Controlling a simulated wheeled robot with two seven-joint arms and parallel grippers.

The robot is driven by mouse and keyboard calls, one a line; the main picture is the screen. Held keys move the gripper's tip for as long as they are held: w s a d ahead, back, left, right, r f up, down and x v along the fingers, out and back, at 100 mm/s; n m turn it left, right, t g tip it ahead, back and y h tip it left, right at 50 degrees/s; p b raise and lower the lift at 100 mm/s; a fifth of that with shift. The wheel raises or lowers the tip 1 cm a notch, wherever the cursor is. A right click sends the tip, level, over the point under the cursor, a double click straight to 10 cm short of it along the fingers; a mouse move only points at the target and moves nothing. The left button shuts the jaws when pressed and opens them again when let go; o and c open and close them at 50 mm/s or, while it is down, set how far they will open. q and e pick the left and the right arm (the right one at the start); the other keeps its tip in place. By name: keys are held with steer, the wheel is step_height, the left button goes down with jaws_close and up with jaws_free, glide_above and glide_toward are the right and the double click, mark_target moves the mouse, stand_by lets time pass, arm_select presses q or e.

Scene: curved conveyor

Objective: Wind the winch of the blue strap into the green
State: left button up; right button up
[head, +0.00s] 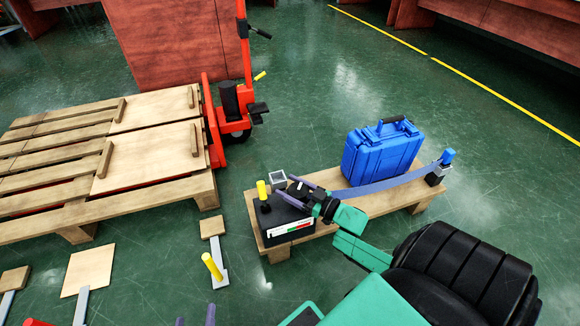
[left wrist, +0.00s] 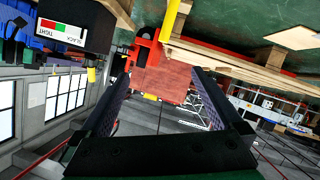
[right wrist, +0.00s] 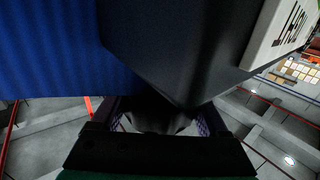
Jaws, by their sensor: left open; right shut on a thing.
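The black winch box (head: 283,212) with a white, red and green scale (head: 290,228) sits at the left end of a wooden plank. A yellow-topped knob (head: 263,190) stands on it. The blue strap (head: 385,184) runs from the box, in front of a blue case (head: 370,160), to an anchor (head: 437,174) at the right. My right gripper (head: 292,196) is shut on a dark part at the winch; the right wrist view shows that part (right wrist: 160,118) between its fingers. The scale pointer cannot be made out. My left gripper (head: 195,320) is open and empty, low in the picture.
A pallet (head: 75,190) on a red pallet jack (head: 234,110) stands at the left. A yellow-handled post (head: 213,266) stands between the pallet and the plank, near my left gripper. Boards (head: 88,268) lie at the lower left. The floor behind the case is clear.

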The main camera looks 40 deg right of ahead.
steer(key=shift+d+r+m+t+h+p, duration=0.1)
steer(key=shift+d+m+t+h+p, duration=0.1)
steer(key=shift+m+h+p, duration=0.7)
steer(key=shift+d+r+m+t+h+p, duration=0.15)
steer(key=shift+m+h+p, duration=0.35)
steer(key=shift+h+p, duration=0.65)
steer(key=m+h, duration=0.1)
steer(key=m+h+p, duration=0.1)
steer(key=h, duration=0.1)
steer(key=shift+d+f, duration=0.2)
steer(key=shift+f, duration=0.1)
arm_select(q)
step_height(320, 180, up, 8)
steer(key=g, duration=0.1)
steer(key=shift+w+f+m+p, duration=0.15)
steer(key=shift+f+m+p, duration=0.1)
steer(key=shift+m+p, duration=0.2)
arm_select(e)
steer(key=shift+s+d+f+m+h, duration=0.1)
steer(key=shift+d+m+h, duration=0.1)
steer(key=shift+m+h, duration=0.8)
steer(key=shift+h, duration=0.45)
steer(key=o, duration=1.2)
arm_select(q)
steer(key=shift+r, duration=0.1)
arm_select(e)
steer(key=shift+o, duration=0.2)
